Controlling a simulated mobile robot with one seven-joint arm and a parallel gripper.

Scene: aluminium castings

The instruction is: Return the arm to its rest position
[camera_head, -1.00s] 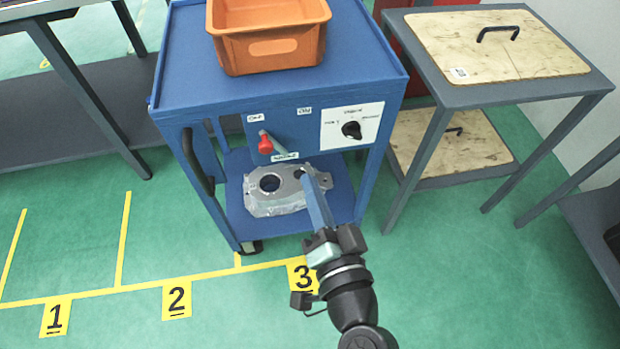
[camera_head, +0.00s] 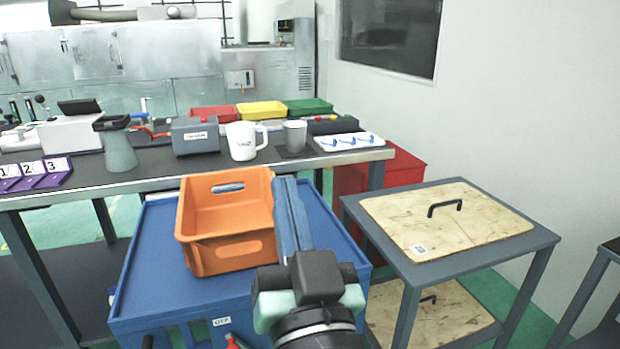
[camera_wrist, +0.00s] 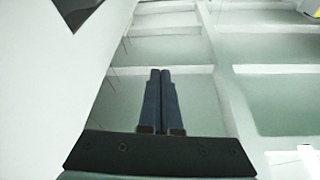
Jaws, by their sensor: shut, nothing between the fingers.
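My gripper (camera_head: 285,184) is raised in front of the blue cart (camera_head: 150,275) in the head view, with its blue fingers pointing up and away. It is just right of the orange bin (camera_head: 212,256) that stands on the cart's top; I cannot tell whether they touch. In the wrist view my gripper (camera_wrist: 160,72) shows its two fingers together with nothing between them. Behind the fingers is only wall and ceiling.
A grey table with a wooden board (camera_head: 400,225) and black handle stands close on the right. Behind the cart, a long bench (camera_head: 180,166) carries a white jug (camera_head: 242,145), a grey cup (camera_head: 294,136), coloured trays and devices. A red bin (camera_head: 405,172) stands behind the grey table.

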